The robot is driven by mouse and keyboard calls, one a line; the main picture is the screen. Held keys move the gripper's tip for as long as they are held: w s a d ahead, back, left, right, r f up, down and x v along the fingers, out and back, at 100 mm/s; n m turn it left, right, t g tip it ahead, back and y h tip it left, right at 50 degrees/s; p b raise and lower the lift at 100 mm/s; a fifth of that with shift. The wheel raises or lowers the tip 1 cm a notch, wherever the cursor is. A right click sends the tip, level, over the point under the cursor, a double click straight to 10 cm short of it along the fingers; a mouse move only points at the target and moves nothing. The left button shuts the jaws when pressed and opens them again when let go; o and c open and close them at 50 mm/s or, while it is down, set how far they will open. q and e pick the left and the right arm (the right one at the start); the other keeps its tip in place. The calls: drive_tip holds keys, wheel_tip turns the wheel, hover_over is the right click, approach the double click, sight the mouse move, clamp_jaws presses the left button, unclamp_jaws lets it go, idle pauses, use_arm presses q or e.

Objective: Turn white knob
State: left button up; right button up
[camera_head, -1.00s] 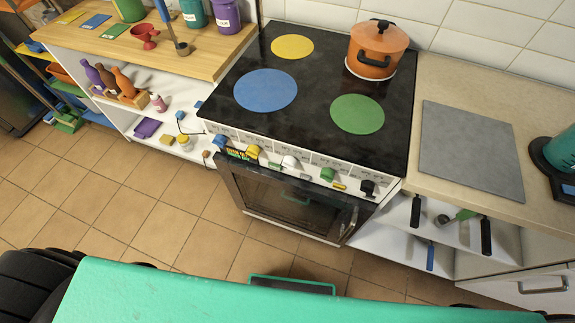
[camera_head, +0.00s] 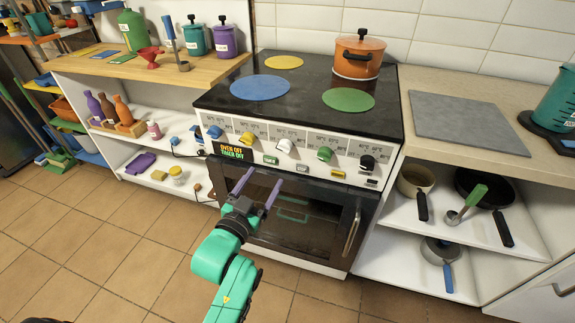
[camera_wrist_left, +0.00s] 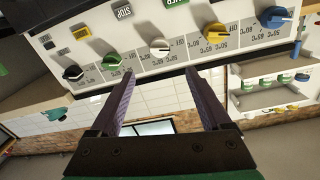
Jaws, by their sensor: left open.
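The white knob (camera_head: 285,145) is in the middle of the row on the stove's front panel, between the yellow knob (camera_head: 246,138) and the green knob (camera_head: 324,154). In the left wrist view the white knob (camera_wrist_left: 160,46) shows just beyond and between my finger ends. My left gripper (camera_head: 264,178) is open and empty, with two purple fingers, in front of the oven door and below the white knob, apart from it. It also shows in the left wrist view (camera_wrist_left: 158,73). My right gripper is not in view.
A blue knob (camera_head: 213,132) and a black knob (camera_head: 367,163) sit at the row's ends. Below are a display (camera_head: 232,151), small buttons and the oven door handle (camera_head: 352,232). An orange pot (camera_head: 357,62) stands on the cooktop. Pans lie on the right shelves.

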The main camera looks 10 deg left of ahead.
use_arm(q)
approach(282, 151)
drive_tip(key=w, duration=0.7)
drive_tip(key=w+d, duration=0.1)
drive_tip(key=w, duration=0.1)
drive_tip(key=shift+w+r, duration=0.15)
drive_tip(key=shift+w, duration=0.55)
clamp_jaws()
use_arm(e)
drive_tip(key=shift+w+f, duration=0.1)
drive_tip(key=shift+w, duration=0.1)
